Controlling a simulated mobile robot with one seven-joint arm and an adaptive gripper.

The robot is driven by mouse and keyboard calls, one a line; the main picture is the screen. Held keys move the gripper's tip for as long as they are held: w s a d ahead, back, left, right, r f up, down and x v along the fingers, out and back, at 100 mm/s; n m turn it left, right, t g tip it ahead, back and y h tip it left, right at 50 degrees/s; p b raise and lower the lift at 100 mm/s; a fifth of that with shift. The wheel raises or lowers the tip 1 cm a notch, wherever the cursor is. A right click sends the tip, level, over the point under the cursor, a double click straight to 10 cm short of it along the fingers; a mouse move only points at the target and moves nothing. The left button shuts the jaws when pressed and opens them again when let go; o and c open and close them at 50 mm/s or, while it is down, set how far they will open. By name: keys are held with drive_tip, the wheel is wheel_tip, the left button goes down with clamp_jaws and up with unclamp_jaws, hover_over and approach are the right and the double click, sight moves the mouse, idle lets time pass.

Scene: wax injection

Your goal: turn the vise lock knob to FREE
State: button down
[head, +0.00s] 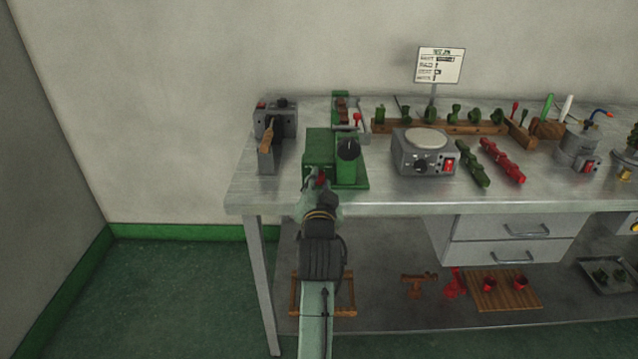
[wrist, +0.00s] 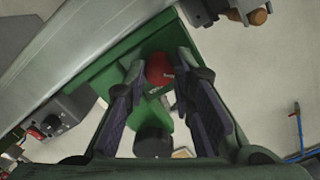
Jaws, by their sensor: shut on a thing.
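The green vise block (head: 319,146) stands near the left front of the steel bench, with a black round knob (head: 348,149) on its right part. A small red knob (head: 321,180) is at its front. My gripper (head: 320,187) reaches it from the front. In the wrist view the red knob (wrist: 159,69) lies between the two fingers of my gripper (wrist: 161,84), which are shut on it. Small white lettering beside it is too blurred to read. The fingers partly hide the green body. The black knob shows lower down in the wrist view (wrist: 153,141).
A grey device with a wooden handle (head: 266,140) stands left of the vise. A grey heater box (head: 424,152) with a red switch stands to the right. Green and red pieces lie beyond it. A sign (head: 439,65) stands behind. The bench's front edge (head: 400,208) is close below my gripper.

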drive_tip(key=shift+r, duration=0.1)
idle(0.3)
drive_tip(key=c, duration=1.3)
unclamp_jaws()
drive_tip(key=shift+c, duration=0.2)
drive_tip(key=s, duration=0.7)
drive_tip(key=shift+s+r, duration=0.2)
drive_tip(key=shift+s, duration=0.05)
